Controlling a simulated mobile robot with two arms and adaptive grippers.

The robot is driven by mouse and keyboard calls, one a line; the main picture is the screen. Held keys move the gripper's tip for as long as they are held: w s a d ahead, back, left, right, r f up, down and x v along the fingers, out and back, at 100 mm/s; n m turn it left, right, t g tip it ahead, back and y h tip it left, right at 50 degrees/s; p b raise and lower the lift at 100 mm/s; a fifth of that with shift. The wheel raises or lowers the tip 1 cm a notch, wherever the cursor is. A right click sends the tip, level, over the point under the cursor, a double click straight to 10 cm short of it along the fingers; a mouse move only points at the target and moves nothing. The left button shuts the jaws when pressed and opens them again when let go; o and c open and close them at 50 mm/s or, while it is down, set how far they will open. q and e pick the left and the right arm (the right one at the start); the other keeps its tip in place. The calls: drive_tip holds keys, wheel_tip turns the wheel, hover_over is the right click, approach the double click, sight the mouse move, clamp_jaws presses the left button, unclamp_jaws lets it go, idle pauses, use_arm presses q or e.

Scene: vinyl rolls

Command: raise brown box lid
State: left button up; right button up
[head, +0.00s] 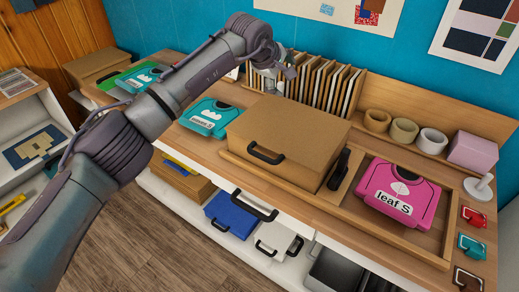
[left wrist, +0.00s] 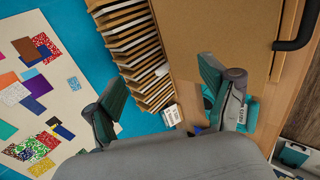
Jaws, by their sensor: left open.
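The brown box (head: 290,135) sits on the wooden workbench with its lid shut flat. A black handle (head: 266,154) is on its front face. In the left wrist view the box (left wrist: 215,32) fills the upper right, and its black handle (left wrist: 298,28) shows at the right edge. My left gripper (head: 284,72) is above the back left of the box, near the row of upright folders. In the left wrist view my left gripper (left wrist: 168,105) has its two fingers spread wide with nothing between them. My right gripper is not in view.
Upright folders (head: 318,82) stand close behind the box. A pink shirt-shaped piece (head: 400,193) lies in a wooden tray to the right, and a teal one (head: 207,117) lies to the left. Tape rolls (head: 404,131) line the back. A black upright handle (head: 339,168) stands beside the box.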

use_arm(q)
drive_tip(key=shift+w+d+r+p, duration=0.3)
drive_tip(key=shift+w+r+p, duration=0.1)
drive_tip(key=shift+r+p, duration=0.25)
drive_tip(key=shift+w+d+r+p, duration=0.4)
drive_tip(key=shift+r+p, duration=0.2)
drive_tip(key=shift+p, duration=0.2)
drive_tip(key=shift+w+d+r+p, duration=0.25)
drive_tip(key=shift+w+r+p, duration=0.2)
drive_tip(key=shift+r+p, duration=0.2)
drive_tip(key=shift+f, duration=0.1)
drive_tip(key=b+v, duration=0.2)
drive_tip(key=v, duration=0.7)
